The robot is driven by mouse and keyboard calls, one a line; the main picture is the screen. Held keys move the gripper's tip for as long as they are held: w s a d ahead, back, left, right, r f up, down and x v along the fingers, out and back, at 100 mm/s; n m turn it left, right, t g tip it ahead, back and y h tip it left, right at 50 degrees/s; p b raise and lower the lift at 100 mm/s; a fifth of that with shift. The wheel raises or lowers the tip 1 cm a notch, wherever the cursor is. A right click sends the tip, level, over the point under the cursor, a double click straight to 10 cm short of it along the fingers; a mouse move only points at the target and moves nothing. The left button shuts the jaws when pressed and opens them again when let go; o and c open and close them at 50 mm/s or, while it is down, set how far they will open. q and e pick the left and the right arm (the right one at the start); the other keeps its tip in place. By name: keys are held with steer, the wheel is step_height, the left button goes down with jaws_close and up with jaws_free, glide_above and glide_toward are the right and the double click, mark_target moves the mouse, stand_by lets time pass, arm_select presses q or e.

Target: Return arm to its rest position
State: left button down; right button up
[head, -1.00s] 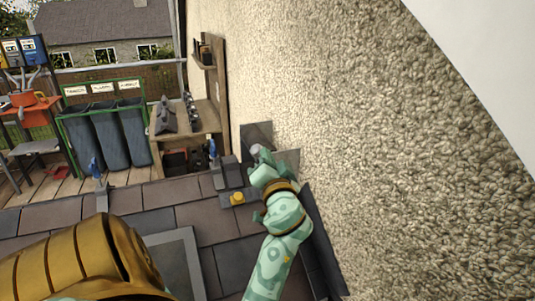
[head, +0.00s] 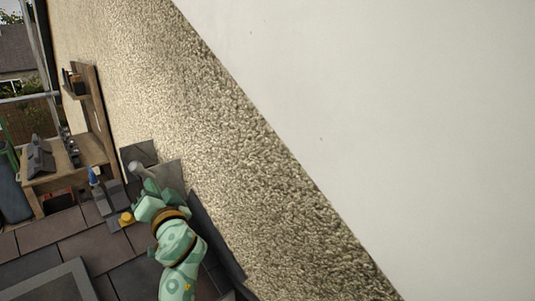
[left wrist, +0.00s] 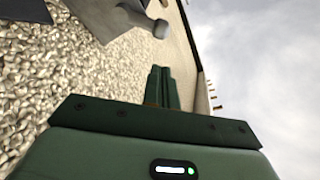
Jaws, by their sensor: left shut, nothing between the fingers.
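My left arm comes up from the bottom of the head view, pale green with brown bands. Its gripper (head: 149,187) is beside the pebbled wall, above the dark roof tiles. In the left wrist view the two dark green fingers (left wrist: 158,88) lie together, with nothing between them. A grey, rounded, hammer-like piece (left wrist: 145,20) shows beyond the fingers. A grey rounded end (head: 135,167) shows close to the gripper in the head view; I cannot tell whether they touch. My right gripper is not in view.
The pebbled wall (head: 225,140) rises right beside the arm. Dark sheets (head: 138,152) stand against it. A yellow knob (head: 127,218) and grey blocks sit left of the gripper. A wooden bench (head: 75,170) stands at the left. Roof tiles (head: 85,245) lie below.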

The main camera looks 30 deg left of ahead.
arm_select(q)
steer(key=s+d+f+m+g+h, duration=0.1)
steer(key=s+d+f+m+h, duration=0.6)
steer(key=d+f, duration=0.45)
steer(key=s+d+f+m+g+h, duration=0.1)
steer(key=s+d+f+m+h, duration=0.4)
steer(key=s+d+f+h, duration=0.6)
step_height(320, 180, down, 22)
steer(key=d+g+y, duration=0.2)
steer(key=s+d+f+n+g+h, duration=0.2)
steer(key=s+f, duration=0.9)
steer(key=f, duration=0.4)
steer(key=s+a+f+n+g, duration=0.1)
steer(key=s+f, duration=0.4)
steer(key=s, duration=0.7)
steer(key=shift+f+n+g, duration=0.35)
steer(key=shift+n+g, duration=0.05)
